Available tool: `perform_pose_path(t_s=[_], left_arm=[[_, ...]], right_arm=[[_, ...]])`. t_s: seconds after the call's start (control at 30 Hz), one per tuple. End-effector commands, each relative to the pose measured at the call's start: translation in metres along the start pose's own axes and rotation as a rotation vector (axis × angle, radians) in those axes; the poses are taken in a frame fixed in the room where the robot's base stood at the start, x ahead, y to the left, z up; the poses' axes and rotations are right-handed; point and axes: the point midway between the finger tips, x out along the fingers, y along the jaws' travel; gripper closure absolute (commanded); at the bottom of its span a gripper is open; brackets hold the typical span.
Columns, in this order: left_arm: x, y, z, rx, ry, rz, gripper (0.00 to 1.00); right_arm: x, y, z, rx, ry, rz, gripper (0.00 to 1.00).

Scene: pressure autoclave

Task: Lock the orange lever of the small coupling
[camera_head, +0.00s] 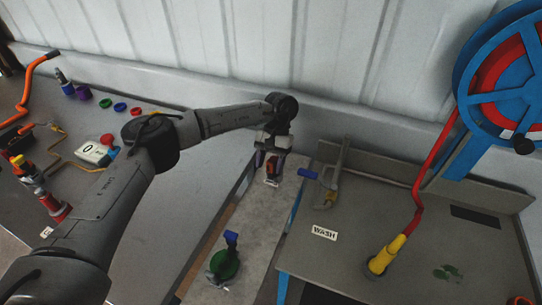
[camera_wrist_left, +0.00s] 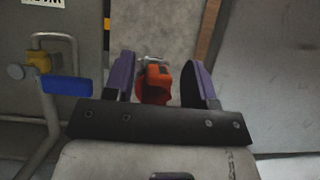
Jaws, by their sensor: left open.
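The orange lever (camera_wrist_left: 155,84) shows in the left wrist view between the two purple fingers of my left gripper (camera_wrist_left: 162,82). A small metal part of the coupling (camera_wrist_left: 152,61) shows just beyond the lever. The fingers are apart, with a gap to the right of the lever; I cannot tell whether the left finger touches it. In the head view my left gripper (camera_head: 270,168) points down over the pale strip between the two benches. A bit of orange shows there, and the gripper hides most of the coupling. My right gripper is not in view.
A blue-handled valve on a metal pipe (camera_head: 308,173) stands close right of my left gripper. A green part with a blue handle (camera_head: 224,262) is nearer. The wash bench (camera_head: 350,235) carries a red hose with a yellow nozzle (camera_head: 386,255). A wall (camera_head: 300,50) closes the back.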

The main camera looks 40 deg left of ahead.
Motion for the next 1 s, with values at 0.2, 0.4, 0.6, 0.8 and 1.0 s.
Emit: perform_pose_path(t_s=[0.2,0.4,0.6,0.8,1.0], left_arm=[[-0.025,0.001,0.001,0.001,0.003,0.002,0.49],[-0.068,0.001,0.001,-0.001,0.004,0.003,0.49],[-0.107,0.001,0.002,-0.003,0.001,-0.001,0.49],[-0.127,0.001,0.001,-0.002,0.0,0.0,0.49],[-0.136,0.0,0.0,-0.001,0.0,0.0,0.49]], right_arm=[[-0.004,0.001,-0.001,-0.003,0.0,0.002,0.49],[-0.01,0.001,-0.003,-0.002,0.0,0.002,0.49],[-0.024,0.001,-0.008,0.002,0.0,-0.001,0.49],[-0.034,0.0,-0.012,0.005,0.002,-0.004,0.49],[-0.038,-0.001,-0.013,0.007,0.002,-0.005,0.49]])
